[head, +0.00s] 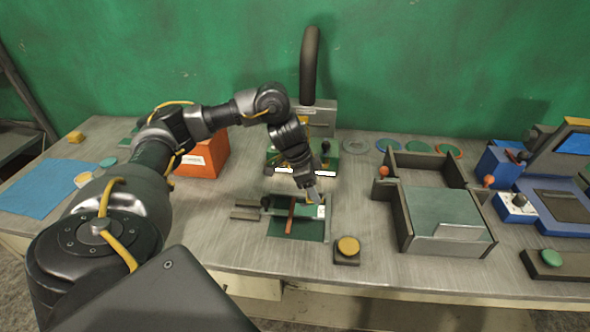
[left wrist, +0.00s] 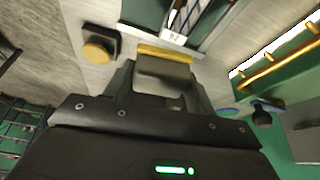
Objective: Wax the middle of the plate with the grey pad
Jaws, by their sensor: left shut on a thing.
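My left gripper (head: 311,194) reaches down over the middle of the bench, and its fingers also show in the left wrist view (left wrist: 165,85). It is shut on a dark grey block (left wrist: 163,68) with a yellow strip along its far edge, which I take for the grey pad. I cannot tell whether the pad touches the plate. A white label (head: 321,212) is close to the fingertips. My right gripper is not in view.
A yellow-topped button (head: 348,246) stands in front right of the fixture. A walled tray (head: 405,235) is at right, with blue machines (head: 500,160) beyond. An orange box (head: 203,160) stands behind my left arm. A machine with a dark curved column (head: 310,65) is behind the gripper.

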